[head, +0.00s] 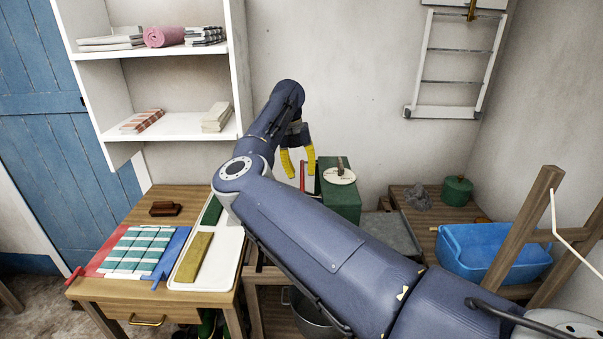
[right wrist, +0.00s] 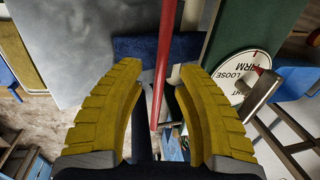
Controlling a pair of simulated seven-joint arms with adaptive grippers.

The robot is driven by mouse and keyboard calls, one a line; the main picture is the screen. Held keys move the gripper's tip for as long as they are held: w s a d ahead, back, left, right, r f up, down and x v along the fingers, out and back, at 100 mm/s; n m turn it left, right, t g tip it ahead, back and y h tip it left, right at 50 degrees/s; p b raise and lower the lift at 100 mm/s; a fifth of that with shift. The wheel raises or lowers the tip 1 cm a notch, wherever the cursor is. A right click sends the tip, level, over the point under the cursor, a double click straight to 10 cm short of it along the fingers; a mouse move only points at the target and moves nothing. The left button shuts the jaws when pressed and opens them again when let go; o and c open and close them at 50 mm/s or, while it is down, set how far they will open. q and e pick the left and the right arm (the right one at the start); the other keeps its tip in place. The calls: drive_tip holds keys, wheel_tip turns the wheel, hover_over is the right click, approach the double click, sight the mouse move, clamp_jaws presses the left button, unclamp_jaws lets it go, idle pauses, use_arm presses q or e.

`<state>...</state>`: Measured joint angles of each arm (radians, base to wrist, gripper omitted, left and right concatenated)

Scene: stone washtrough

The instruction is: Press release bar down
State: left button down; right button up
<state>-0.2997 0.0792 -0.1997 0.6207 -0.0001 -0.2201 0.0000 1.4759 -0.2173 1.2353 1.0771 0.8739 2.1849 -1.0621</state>
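A red bar (head: 302,176), which looks like the release bar, stands beside a green housing (head: 339,198) in the head view. My right gripper (head: 298,163) has two yellow fingers and hangs just above and beside the bar. In the right wrist view the red bar (right wrist: 164,75) runs from the top edge down between the spread fingers. The right gripper (right wrist: 160,70) is open, with gaps on both sides of the bar; I cannot tell whether it touches. A dial marked LOOSE and FIRM (right wrist: 240,72) sits on the housing. My arm hides the bar's lower part in the head view. My left gripper is not in view.
A wooden table (head: 110,292) at left holds folded cloths, a brown brush (head: 165,209) and a white tray (head: 228,262). A blue tub (head: 485,250) and green canister (head: 456,190) stand at right. A metal bucket (head: 315,315) is below my arm. Shelves (head: 160,126) rise behind.

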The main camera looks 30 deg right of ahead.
drive_tip(key=shift+s+d+f, duration=0.1)
drive_tip(key=shift+f, duration=0.35)
drive_tip(key=shift+o, duration=0.4)
clamp_jaws()
drive_tip(key=shift+c, duration=0.4)
unclamp_jaws()
wheel_tip(320, 180, up, 12)
drive_tip(key=w+a, duration=0.1)
drive_tip(key=shift+a, duration=0.4)
drive_tip(key=shift+d+f, duration=0.1)
